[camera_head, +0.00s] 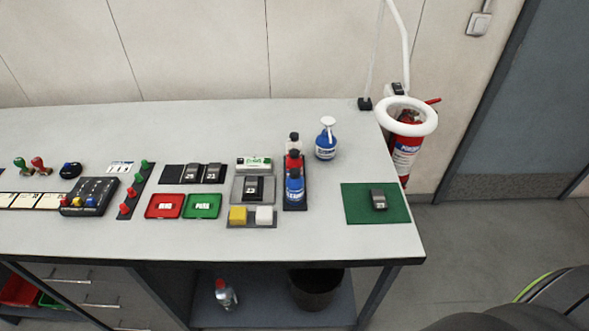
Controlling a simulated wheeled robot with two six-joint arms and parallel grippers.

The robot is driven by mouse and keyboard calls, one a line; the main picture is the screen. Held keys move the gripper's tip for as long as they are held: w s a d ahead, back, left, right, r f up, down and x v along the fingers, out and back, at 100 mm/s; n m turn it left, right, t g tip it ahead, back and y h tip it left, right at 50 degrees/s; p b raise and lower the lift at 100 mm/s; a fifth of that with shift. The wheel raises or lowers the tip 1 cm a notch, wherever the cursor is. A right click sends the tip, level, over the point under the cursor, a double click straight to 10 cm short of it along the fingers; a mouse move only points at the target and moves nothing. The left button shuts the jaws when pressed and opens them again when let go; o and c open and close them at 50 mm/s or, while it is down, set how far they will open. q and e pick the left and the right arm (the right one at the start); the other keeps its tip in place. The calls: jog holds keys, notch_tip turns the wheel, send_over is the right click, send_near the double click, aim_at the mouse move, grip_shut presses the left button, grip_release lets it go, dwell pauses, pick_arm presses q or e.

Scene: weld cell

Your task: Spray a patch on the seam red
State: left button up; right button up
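A red bottle or can (293,161) stands in the middle of a dark narrow rack (302,205) on the bench. A blue one (295,188) stands in front of it, and a pale one with a dark cap (293,141) behind it. A blue spray bottle with a white trigger head (325,146) stands to the right. A small dark-and-grey part marked 23 (378,199) lies on a green mat (359,208) at the right. A similar part (252,188) sits on a grey plate. I cannot make out a seam on either part. Neither gripper is in view.
Red (154,212) and green (202,213) trays, yellow (238,215) and white (264,215) blocks and a button box (88,197) crowd the bench (335,232). A ring lamp (407,102) overhangs the right edge near a fire extinguisher (403,155).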

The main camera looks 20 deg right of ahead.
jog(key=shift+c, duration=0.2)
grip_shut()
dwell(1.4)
